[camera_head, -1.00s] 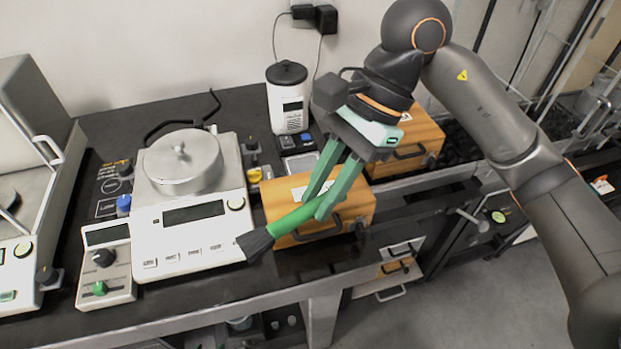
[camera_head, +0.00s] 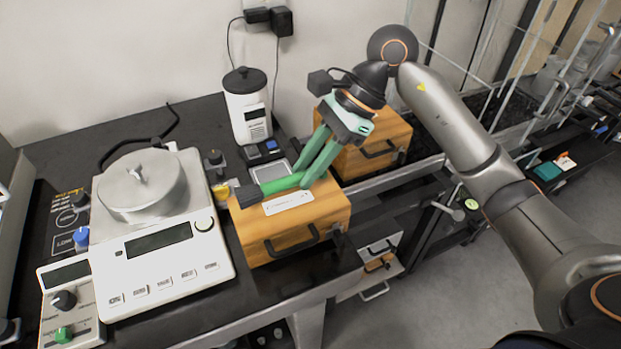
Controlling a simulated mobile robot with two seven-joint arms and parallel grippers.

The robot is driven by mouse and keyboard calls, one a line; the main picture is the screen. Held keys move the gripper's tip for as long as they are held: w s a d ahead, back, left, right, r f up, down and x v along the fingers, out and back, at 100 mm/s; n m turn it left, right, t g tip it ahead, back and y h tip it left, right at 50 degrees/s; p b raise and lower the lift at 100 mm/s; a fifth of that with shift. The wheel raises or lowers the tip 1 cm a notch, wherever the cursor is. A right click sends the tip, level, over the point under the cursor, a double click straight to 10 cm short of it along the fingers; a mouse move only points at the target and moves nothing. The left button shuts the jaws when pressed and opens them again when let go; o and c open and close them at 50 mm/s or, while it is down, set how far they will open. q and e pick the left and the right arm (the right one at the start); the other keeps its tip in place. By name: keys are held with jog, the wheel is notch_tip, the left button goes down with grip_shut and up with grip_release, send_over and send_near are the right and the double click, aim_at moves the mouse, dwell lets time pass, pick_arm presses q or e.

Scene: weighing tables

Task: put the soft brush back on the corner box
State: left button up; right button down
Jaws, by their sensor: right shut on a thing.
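The soft brush (camera_head: 282,184) has a green handle and a dark grey bristle head pointing left. My right gripper (camera_head: 304,179) is shut on its handle and holds the brush roughly level. The brush is over the rear part of the wooden box (camera_head: 262,247) at the table's front right corner. Its bristle head overlaps the box's rear left corner in the picture. I cannot tell whether the brush touches the lid. The box has a white label (camera_head: 289,202) on top and a dark front handle. My left gripper is not in view.
A second wooden box (camera_head: 372,150) stands behind the right arm's gripper. A balance (camera_head: 158,239) with a metal pan stands left of the corner box. A white canister (camera_head: 247,108) and a small device (camera_head: 262,152) are behind it. The table's front strip is bare.

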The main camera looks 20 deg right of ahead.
aim_at(300, 197)
jog(key=shift+w+d+f, duration=0.3)
jog(key=shift+w+f, duration=0.15)
jog(key=shift+f, duration=0.15)
jog(key=f, duration=0.3)
jog(key=shift+w+d, duration=0.2)
jog(key=shift+w, duration=0.05)
jog(key=shift+f, duration=0.45)
jog(key=shift+f, duration=0.1)
jog(key=shift+f, duration=0.2)
jog(key=c, duration=0.7)
grip_release()
jog(key=shift+r, duration=0.15)
jog(key=shift+r, duration=0.15)
jog(key=v, duration=1.2)
